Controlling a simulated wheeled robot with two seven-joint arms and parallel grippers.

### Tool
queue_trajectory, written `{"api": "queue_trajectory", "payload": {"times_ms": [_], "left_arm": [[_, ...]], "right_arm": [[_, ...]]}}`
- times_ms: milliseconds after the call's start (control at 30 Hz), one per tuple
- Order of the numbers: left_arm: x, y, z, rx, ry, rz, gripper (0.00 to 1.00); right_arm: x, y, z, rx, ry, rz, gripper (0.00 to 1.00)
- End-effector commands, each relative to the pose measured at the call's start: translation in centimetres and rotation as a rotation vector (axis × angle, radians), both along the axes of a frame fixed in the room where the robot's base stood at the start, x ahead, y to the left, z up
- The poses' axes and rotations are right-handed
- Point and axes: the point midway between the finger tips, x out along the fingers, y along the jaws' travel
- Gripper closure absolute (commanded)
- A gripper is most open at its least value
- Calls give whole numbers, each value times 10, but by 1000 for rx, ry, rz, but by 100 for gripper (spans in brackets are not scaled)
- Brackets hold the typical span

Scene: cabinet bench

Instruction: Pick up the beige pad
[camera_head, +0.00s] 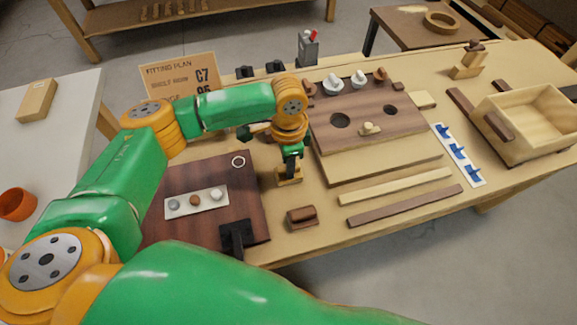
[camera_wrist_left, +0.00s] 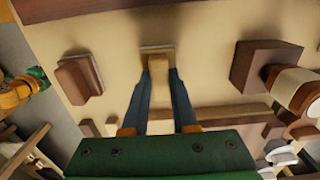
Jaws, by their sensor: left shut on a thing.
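The beige pad (camera_head: 288,178) is a small pale block with an upright grip, on the bench in front of the brown panel in the head view. It also shows in the left wrist view (camera_wrist_left: 158,49), where its grip sits between my two fingers. My left gripper (camera_head: 291,167) points down over the pad and is shut on its grip. The pad looks level and at the bench top; I cannot tell if it is touching. The gripper also shows in the wrist view (camera_wrist_left: 162,78). My right gripper is not in view.
A brown block (camera_head: 302,216) lies close in front of the pad. The brown panel (camera_head: 365,118) with holes stands behind right. A dark mat (camera_head: 250,205) with a white strip of discs lies left. Two flat strips (camera_head: 395,187) and an open wooden box (camera_head: 530,118) are right.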

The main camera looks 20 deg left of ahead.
Motion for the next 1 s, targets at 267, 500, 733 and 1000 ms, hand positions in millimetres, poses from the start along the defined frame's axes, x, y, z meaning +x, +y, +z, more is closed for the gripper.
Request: {"api": "queue_trajectory", "payload": {"times_ms": [267,500,733,1000], "left_arm": [[-8,-8,43,-4,-4,-6,100],[-59,-45,99,-3,-4,-13,100],[-102,-76,124,-1,-4,-8,100],[-113,-84,129,0,-1,0,100]], "right_arm": [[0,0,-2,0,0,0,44],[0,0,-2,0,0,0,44],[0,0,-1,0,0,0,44],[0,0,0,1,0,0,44]]}}
